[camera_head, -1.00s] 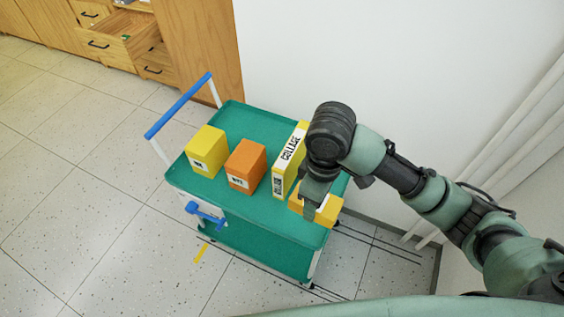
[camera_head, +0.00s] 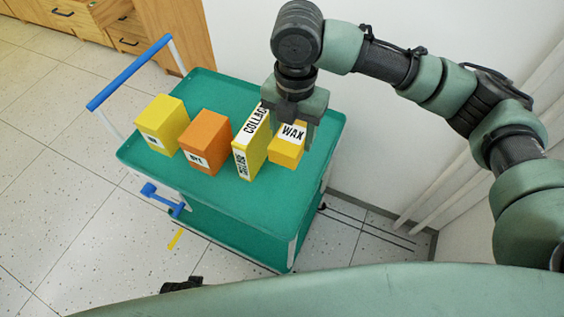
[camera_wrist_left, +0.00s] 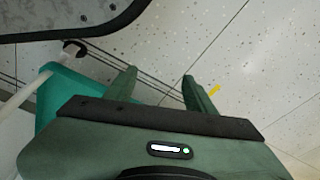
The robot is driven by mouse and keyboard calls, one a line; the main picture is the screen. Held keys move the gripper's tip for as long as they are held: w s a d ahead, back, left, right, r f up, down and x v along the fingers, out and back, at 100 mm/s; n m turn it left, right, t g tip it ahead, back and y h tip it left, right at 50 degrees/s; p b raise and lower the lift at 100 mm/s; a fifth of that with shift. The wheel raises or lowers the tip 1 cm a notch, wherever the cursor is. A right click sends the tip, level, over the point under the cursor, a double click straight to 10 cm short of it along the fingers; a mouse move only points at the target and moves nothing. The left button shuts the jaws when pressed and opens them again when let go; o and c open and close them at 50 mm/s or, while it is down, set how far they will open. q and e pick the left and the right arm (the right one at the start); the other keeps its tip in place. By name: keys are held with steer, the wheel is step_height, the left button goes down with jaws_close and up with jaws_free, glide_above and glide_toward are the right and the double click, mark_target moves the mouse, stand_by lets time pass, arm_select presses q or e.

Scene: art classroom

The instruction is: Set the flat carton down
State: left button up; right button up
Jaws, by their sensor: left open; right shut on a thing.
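The green cart (camera_head: 222,90) carries the other boxes. My left gripper (camera_wrist_left: 160,90) is open and empty in the left wrist view, above the floor, with part of the cart (camera_wrist_left: 62,88) at the left.
Close left of the carton stands a tall yellow COLLAGE box (camera_head: 248,148). Further left are an orange box (camera_head: 205,138) and a yellow box (camera_head: 163,122). The cart top's back and right parts are bare. A blue handle (camera_head: 130,72) rises at the left; a white wall stands behind.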

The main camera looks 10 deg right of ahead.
mark_target(292, 143)
step_height(292, 143, down, 10)
steer(key=shift+r+b, duration=0.25)
steer(key=shift+b, duration=0.6)
steer(key=shift+f+b, duration=0.45)
steer(key=shift+f, duration=1.7)
arm_select(q)
steer(key=w+r, duration=0.3)
steer(key=r, duration=0.7)
steer(key=shift+w+d+t, duration=0.15)
steer(key=shift+d+t, duration=0.05)
steer(key=shift+t, duration=0.2)
arm_select(e)
steer(key=o, duration=1.5)
steer(key=shift+f, duration=0.1)
arm_select(q)
steer(key=shift+f, duration=0.15)
arm_select(e)
step_height(292, 143, up, 11)
steer(key=p, duration=0.2)
steer(key=shift+w+p, duration=0.1)
steer(key=shift+p, duration=0.25)
arm_select(q)
steer(key=s+f, duration=0.3)
steer(key=f, duration=0.6)
steer(key=shift+a+f+g, duration=0.15)
steer(key=shift+g, duration=0.15)
arm_select(e)
steer(key=shift+r, duration=0.65)
